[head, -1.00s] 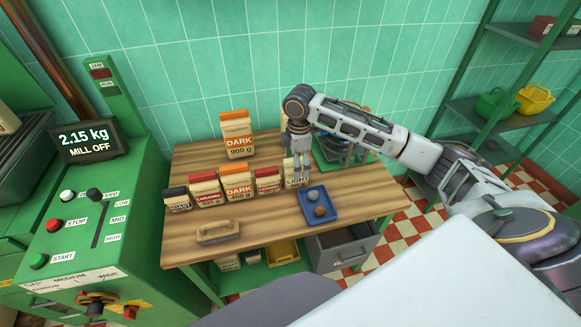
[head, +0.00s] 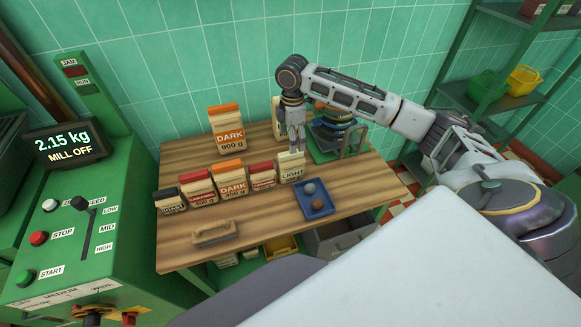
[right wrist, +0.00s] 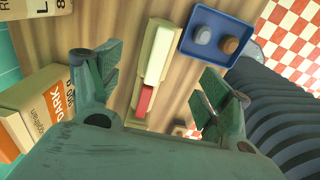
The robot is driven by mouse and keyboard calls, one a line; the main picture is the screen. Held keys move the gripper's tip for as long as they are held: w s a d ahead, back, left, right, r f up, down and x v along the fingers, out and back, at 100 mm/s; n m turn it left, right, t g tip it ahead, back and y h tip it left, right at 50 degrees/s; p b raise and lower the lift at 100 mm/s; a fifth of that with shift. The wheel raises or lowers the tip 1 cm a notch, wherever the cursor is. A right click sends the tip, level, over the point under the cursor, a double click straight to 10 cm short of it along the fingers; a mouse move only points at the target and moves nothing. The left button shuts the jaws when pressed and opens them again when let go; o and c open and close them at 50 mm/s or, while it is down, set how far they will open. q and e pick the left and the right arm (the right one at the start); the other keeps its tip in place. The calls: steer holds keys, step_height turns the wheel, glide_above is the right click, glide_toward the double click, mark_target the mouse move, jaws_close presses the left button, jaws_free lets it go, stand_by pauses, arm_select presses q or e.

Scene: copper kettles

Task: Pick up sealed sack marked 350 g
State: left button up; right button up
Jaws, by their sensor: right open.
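The sack marked LIGHT (head: 292,172) has a pale top and stands at the right end of a row on the wooden table; its weight is too small to read surely. In the right wrist view its pale top (right wrist: 158,55) lies between and beyond the fingertips. My right gripper (head: 297,150) is open and empty at about the height of this sack's top in the head view. It also shows in the right wrist view (right wrist: 160,85), its fingers wide apart. My left gripper is not in view.
A red-topped CARAMEL sack (head: 262,177) stands close beside the LIGHT sack. Farther left are an orange-topped DARK sack (head: 231,181) and others. A large DARK 900 g sack (head: 227,132) stands behind.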

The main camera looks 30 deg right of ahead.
mark_target(291, 163)
steer(key=shift+f, duration=4)
steer(key=shift+f, duration=0.1)
steer(key=shift+w+a+f+p, duration=0.1)
steer(key=shift+f+p, duration=0.2)
steer(key=shift+f, duration=1)
steer(key=shift+w+a+f+p, duration=0.1)
steer(key=shift+f+p, duration=0.15)
steer(key=shift+f, duration=1)
steer(key=c, duration=1.3)
steer(key=shift+r, duration=0.1)
steer(key=shift+c, duration=0.3)
